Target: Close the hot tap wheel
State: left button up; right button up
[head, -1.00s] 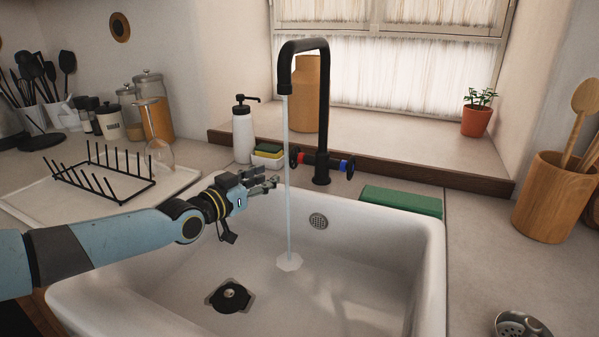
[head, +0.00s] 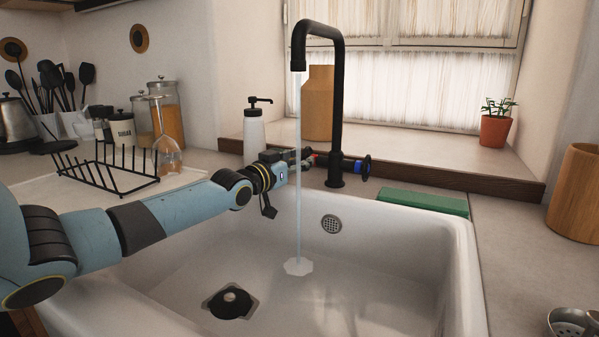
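The black tap (head: 337,110) stands behind the sink, and a stream of water (head: 298,180) runs from its spout into the basin. The hot tap wheel, marked red (head: 309,161), is on the left side of the tap body and is mostly hidden by my gripper. The blue-marked wheel (head: 366,166) is on the right side. My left gripper (head: 298,156) is at the red wheel; its fingers are small and partly hidden, so I cannot tell whether they grip it. My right gripper is not in view.
The white sink (head: 455,240) lies below the tap. A green block (head: 423,203) is on the counter to the right. A soap bottle (head: 253,132) stands behind my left gripper. A black dish rack (head: 110,172) and a wine glass (head: 167,145) are to the left.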

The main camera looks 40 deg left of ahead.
aim_at(305, 149)
pick_arm(q)
jog(key=shift+r, duration=0.1)
jog(key=shift+c, duration=0.4)
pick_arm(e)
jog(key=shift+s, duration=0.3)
pick_arm(q)
grip_shut()
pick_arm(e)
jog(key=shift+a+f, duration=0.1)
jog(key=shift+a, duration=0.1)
